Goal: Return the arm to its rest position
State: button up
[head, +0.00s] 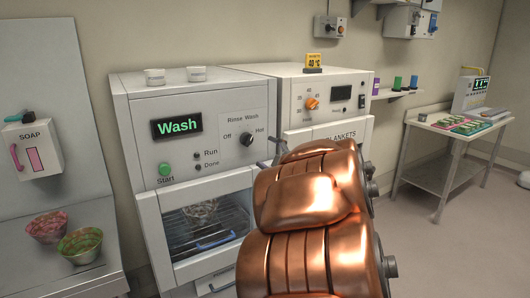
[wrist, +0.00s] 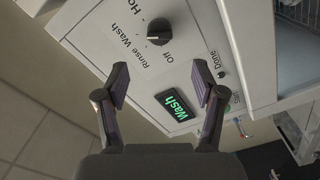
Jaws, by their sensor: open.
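My copper-coloured arm fills the lower middle of the head view, raised in front of the machines. In the wrist view my gripper (wrist: 160,82) is open, its two dark fingers apart with nothing between them. It faces the washer's front panel (wrist: 110,50). The washer (head: 126,110) has a lit display reading "Wash" (head: 177,125), and a black Rinse Wash knob (wrist: 159,31) beyond the fingertips. In the head view only the dark tip of my gripper (head: 277,150) shows near the knob (head: 247,139); whether it touches the panel cannot be told.
A blanket warmer (head: 345,72) stands right of the washer. A soap dispenser (head: 33,147) and two patterned bowls (head: 47,228) (head: 81,246) are at the left. A steel side table (head: 440,150) stands at the right. The floor (head: 470,250) at the right front is clear.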

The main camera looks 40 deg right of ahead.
dwell(0.7)
jog(key=s+a+f+m+g+h, duration=0.2)
jog(key=s+a+f+m+g, duration=0.2)
jog(key=s+f+m+g, duration=0.25)
jog(key=s+a+f+m+g+h, duration=0.2)
jog(key=s+a+f+m+g, duration=0.25)
jog(key=s+f, duration=0.25)
jog(key=s+a+f+g+y, duration=0.2)
jog(key=s+a+f+g, duration=0.1)
jog(key=s+a, duration=0.6)
jog(key=s+a+f+g+y, duration=0.3)
jog(key=s+a+f+g, duration=0.1)
jog(key=s+a, duration=0.6)
jog(key=s+g, duration=0.1)
jog(key=s, duration=0.2)
jog(key=shift+s+g+y, duration=0.3)
jog(key=shift+g, duration=0.1)
